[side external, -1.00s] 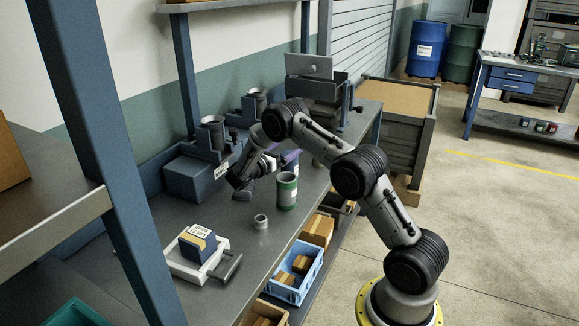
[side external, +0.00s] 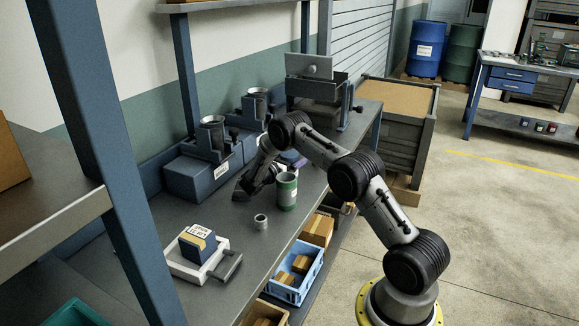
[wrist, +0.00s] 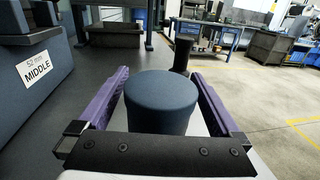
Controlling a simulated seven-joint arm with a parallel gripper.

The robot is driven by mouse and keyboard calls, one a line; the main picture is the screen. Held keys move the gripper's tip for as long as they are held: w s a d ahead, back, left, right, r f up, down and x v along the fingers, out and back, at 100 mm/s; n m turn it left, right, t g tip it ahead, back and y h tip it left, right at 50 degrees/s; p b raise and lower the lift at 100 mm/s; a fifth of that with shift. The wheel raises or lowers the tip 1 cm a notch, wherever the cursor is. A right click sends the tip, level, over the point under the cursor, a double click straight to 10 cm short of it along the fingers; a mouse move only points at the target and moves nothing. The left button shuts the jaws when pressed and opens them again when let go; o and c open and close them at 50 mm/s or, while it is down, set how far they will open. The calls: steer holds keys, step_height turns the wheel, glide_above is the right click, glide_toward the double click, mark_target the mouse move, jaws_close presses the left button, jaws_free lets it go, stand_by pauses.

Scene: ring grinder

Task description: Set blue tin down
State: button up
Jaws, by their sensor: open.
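The blue tin (wrist: 160,100) is upright between the two purple fingers of my gripper (wrist: 158,74) in the wrist view. The fingers are spread, with a narrow gap visible on each side of the tin. The tin's base is hidden by the gripper's dark crossbar, so its contact with the bench cannot be seen. In the side view my gripper (side external: 290,160) is low over the grey workbench (side external: 215,250), behind the green-banded canister (side external: 287,192). I cannot make out the blue tin in that view.
Blue-grey grinder units (side external: 205,172) stand along the wall side; one bears a "MIDDLE" label (wrist: 35,68) in the wrist view. A small grey ring (side external: 260,221) and a white tray (side external: 190,265) with a boxed item are nearer. A dark post (wrist: 182,55) stands beyond the tin.

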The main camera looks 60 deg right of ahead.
steer(key=shift+r, duration=0.1)
jaws_close()
stand_by(0.3)
steer(key=shift+r, duration=0.1)
steer(key=shift+r, duration=0.6)
steer(key=s+a+r, duration=0.9)
steer(key=s+r, duration=0.1)
steer(key=r, duration=0.1)
steer(key=shift+a+r, duration=0.25)
steer(key=shift+a, duration=0.15)
